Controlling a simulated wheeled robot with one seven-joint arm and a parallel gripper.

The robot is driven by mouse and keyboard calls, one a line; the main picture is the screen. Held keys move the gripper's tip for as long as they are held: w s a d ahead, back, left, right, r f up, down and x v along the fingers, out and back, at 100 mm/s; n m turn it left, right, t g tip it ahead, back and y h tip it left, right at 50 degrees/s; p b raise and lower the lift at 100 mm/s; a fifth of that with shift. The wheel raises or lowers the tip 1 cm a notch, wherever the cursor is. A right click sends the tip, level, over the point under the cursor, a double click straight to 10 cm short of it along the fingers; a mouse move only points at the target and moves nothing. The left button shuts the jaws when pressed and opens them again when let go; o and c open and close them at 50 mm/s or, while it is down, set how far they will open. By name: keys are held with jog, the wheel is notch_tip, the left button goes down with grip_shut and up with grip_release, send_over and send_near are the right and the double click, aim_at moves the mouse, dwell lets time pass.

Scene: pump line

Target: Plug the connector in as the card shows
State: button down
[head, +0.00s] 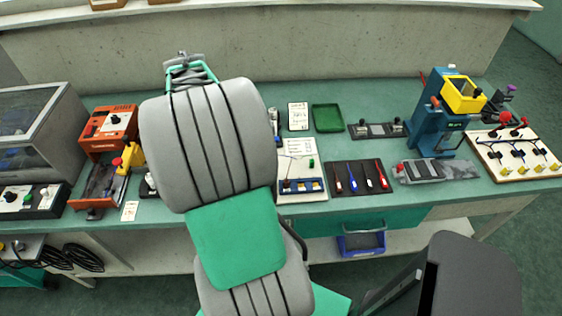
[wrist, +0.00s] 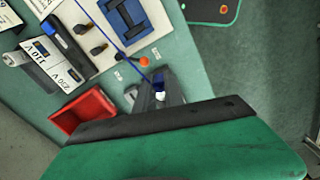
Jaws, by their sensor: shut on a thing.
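My gripper (wrist: 158,98) is at the bottom middle of the wrist view, largely behind a dark bar and green plate of my own arm. It is shut on a small blue-and-white connector (wrist: 160,94). A thin blue lead runs from there up and left across the white board (wrist: 160,22). The board carries a blue block (wrist: 125,18) and two dark plugs; the connector shows apart from that block. In the head view the board (head: 290,150) and blue block (head: 300,186) show right of my arm, which hides my gripper. A printed card (head: 298,116) stands behind, its print unreadable.
An orange ball (wrist: 144,61) lies by the board's edge. A red tray (wrist: 83,110) and a dark blue-and-black marker-like thing (wrist: 68,47) lie nearby. A green tray (head: 327,118) and a dark mat with screwdrivers (head: 360,180) are right of my arm. The bench's front edge is close.

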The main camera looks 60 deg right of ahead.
jog(key=s+d+f+n, duration=0.2)
jog(key=s+d+f, duration=0.1)
jog(key=s+d, duration=1)
jog(key=n, duration=0.1)
send_near(316, 185)
jog(key=shift+b, duration=0.4)
notch_tip(316, 185, down, 5)
jog(key=b, duration=0.3)
jog(key=shift+w+r, duration=0.1)
jog(key=shift+r, duration=0.1)
jog(key=shift+f+b, duration=0.3)
jog(key=shift+f, duration=0.65)
jog(key=c, duration=1.7)
grip_release()
jog(key=shift+f, duration=0.1)
